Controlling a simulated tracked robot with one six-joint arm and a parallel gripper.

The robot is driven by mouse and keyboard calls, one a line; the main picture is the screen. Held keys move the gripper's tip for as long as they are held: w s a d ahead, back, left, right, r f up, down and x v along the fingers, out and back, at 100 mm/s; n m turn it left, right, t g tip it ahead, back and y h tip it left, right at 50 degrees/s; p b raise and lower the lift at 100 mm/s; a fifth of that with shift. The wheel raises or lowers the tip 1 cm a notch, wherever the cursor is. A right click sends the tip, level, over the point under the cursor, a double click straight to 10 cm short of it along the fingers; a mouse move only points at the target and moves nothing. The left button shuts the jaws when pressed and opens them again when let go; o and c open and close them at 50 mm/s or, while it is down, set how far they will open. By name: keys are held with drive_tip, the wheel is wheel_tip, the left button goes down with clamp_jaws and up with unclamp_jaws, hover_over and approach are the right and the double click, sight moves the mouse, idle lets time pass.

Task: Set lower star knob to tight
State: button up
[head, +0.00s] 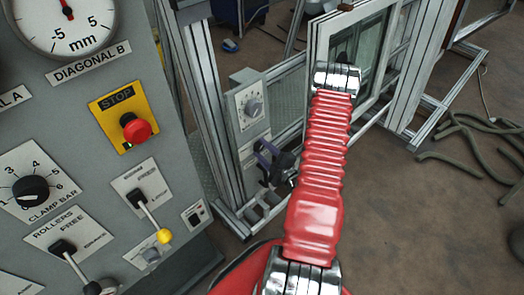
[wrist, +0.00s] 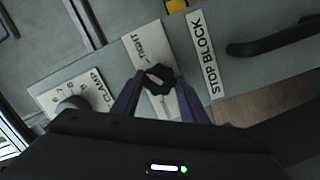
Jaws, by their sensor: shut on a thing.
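The dark star knob (wrist: 158,79) sits on a white label plate (wrist: 140,47) that reads TIGHT at its upper end in the wrist view. My gripper (wrist: 157,88) has its two purple fingers on either side of the knob and is shut on it. A pale mark shows on the knob's face, but I cannot tell its exact setting. In the head view my gripper (head: 264,160) is at the low grey post, and I cannot make out the star knob there.
A grey CLAMP dial (wrist: 72,106) is left of my fingers in the wrist view. A STOP BLOCK label (wrist: 204,52) and a dark handle (wrist: 275,36) are to the right. A control panel (head: 85,140) with a red stop button (head: 135,128) stands at the left.

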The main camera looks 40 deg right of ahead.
drive_tip(key=m, duration=0.4)
drive_tip(key=shift+s+a+f+g, duration=0.1)
drive_tip(key=shift+f+g, duration=0.05)
drive_tip(key=shift+g, duration=0.15)
drive_tip(key=o, duration=1)
drive_tip(key=shift+o, duration=0.2)
drive_tip(key=shift+s+r, duration=0.2)
drive_tip(key=shift+s, duration=0.45)
drive_tip(key=s+a+r, duration=0.1)
drive_tip(key=s, duration=1.1)
drive_tip(key=shift+a+r, duration=0.15)
drive_tip(key=shift+r, duration=0.25)
